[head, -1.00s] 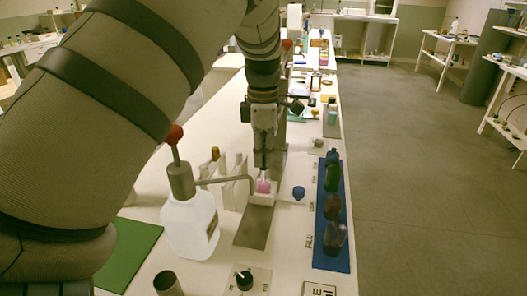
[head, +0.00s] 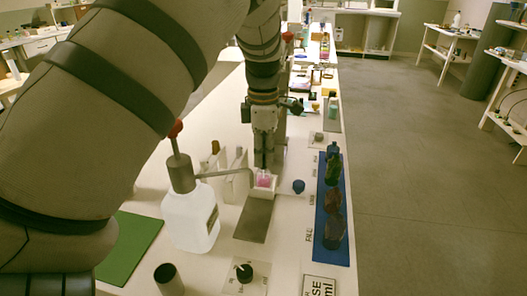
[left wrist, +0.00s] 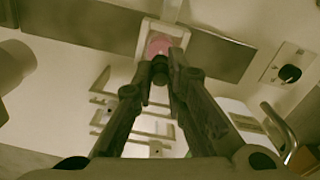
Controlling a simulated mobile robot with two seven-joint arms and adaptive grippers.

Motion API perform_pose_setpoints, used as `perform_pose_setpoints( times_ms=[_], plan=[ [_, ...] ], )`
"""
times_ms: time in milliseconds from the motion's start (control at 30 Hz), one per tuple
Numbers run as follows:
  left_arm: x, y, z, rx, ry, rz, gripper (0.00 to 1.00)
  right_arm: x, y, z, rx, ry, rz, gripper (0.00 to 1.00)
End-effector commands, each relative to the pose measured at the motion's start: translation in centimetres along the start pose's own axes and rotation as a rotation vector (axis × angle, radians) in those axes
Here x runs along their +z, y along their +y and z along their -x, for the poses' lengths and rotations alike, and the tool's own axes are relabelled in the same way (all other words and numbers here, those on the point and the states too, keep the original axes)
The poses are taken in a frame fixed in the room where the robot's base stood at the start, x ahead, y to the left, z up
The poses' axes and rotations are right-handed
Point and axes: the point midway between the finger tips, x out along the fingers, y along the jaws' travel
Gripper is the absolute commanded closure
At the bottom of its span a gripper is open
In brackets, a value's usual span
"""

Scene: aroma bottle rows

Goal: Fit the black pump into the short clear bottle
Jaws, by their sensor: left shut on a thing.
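The short clear bottle (head: 264,181) holds pink liquid and stands in a small white holder (head: 262,193) near the middle of the bench. It also shows in the left wrist view (left wrist: 158,43), just beyond my fingertips. My left gripper (head: 264,164) points down directly above the bottle's mouth. In the left wrist view its fingers (left wrist: 160,70) are closed on a small dark piece, the black pump (left wrist: 160,66). The pump is mostly hidden by the fingers, and I cannot tell whether it touches the bottle neck. My right gripper is not in view.
A white jug (head: 190,222) with a grey spout stands left of the bottle, its spout reaching close. A blue tray (head: 331,252) with several dark bottles lies right. A blue cap (head: 298,186) and a black knob (head: 244,272) are nearby. A grey strip (head: 255,220) lies in front.

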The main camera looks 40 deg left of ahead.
Motion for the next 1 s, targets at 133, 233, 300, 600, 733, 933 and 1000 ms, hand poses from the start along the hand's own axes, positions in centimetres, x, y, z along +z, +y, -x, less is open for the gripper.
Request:
perform_pose_setpoints(
  times_ms=[133,233,300,600,733,933,1000],
  plan=[
    [0.0,0.0,0.02,0.0,0.0,0.0,0.99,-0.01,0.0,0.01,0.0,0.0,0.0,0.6],
    [-0.01,-0.01,0.02,0.0,0.0,0.0,0.99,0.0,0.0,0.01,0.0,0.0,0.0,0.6],
    [-0.01,-0.01,0.0,0.0,0.0,0.0,0.99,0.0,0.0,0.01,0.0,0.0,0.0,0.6],
    [-0.03,-0.05,-0.73,-0.001,0.001,0.0,0.99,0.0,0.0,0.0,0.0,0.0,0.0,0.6],
    [-0.03,-0.04,-0.71,-0.001,0.0,0.0,0.99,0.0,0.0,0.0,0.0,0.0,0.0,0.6],
    [-0.03,-0.04,-0.7,0.0,0.0,0.0,0.99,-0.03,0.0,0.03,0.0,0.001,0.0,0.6],
    [-0.03,-0.02,-0.72,0.0,0.0,0.0,0.99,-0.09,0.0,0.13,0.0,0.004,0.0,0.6]
  ],
)
